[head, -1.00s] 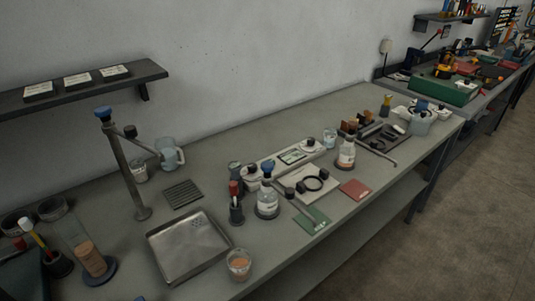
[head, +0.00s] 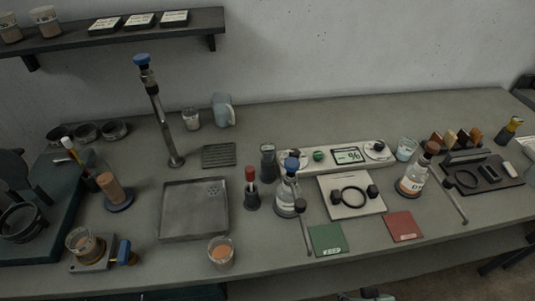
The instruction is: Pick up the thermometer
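Two thin grey rods with round dark heads lie on the bench and look like dial probes; I cannot tell for sure which is the thermometer. One thin probe (head: 305,228) lies beside the green card, its head near the blue-capped flask (head: 288,196). Neither of my grippers shows clearly. A small pale and dark shape at the bottom edge is too cut off to identify.
The grey bench (head: 270,265) has a steel tray (head: 195,215), a tall post with a blue knob (head: 160,115), a glass of orange-brown stuff (head: 221,252), a green card (head: 328,239) and a red card (head: 404,226). A dark shelf (head: 100,38) hangs at upper left. The bench's back strip is mostly clear.

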